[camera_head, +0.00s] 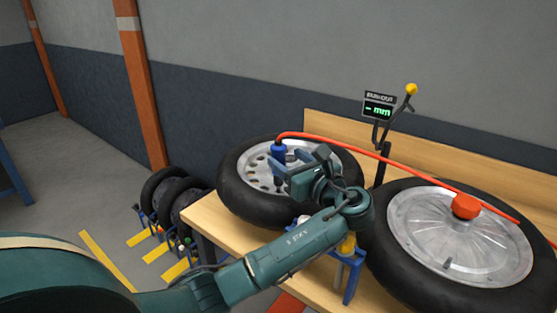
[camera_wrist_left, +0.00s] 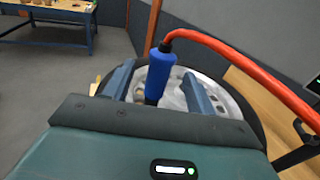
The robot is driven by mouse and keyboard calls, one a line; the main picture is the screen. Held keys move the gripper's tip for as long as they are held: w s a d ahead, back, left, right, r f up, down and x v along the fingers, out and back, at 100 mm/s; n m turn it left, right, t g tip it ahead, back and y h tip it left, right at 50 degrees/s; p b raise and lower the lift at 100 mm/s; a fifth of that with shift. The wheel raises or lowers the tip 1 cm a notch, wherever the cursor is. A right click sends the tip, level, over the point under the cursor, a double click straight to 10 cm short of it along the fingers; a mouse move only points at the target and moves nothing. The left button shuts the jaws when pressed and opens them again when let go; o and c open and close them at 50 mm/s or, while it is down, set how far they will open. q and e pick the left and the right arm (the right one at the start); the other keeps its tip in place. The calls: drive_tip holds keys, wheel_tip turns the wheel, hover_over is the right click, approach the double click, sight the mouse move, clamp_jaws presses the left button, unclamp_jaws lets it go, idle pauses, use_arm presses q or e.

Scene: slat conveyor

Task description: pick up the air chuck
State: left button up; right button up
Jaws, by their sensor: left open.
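The air chuck (camera_head: 278,150) has a blue handle with a red hose (camera_head: 400,164) at its top, and stands over the left wheel (camera_head: 238,173). In the left wrist view the blue handle (camera_wrist_left: 160,72) is upright between the two fingers of my left gripper (camera_wrist_left: 161,88). The fingers are apart, with a visible gap on each side. In the head view my left gripper (camera_head: 276,168) is at the air chuck, partly in front of the wheel. The lower end of the chuck is hard to make out. My right gripper is not in view.
A second wheel (camera_head: 440,238) with a red knob (camera_head: 465,206) lies on the right of the wooden bench (camera_head: 208,226). A gauge display (camera_head: 378,108) stands behind the wheels. Several tyres (camera_head: 165,195) stand on the floor rack at left. The red hose crosses above the bench.

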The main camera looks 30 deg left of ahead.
sight(283, 154)
use_arm(q)
drive_tip(key=p+x, duration=0.1)
drive_tip(key=x, duration=0.4)
drive_tip(key=shift+d, duration=0.1)
drive_tip(key=c, duration=1.1)
drive_tip(key=shift+c, duration=0.4)
drive_tip(key=shift+r, duration=0.1)
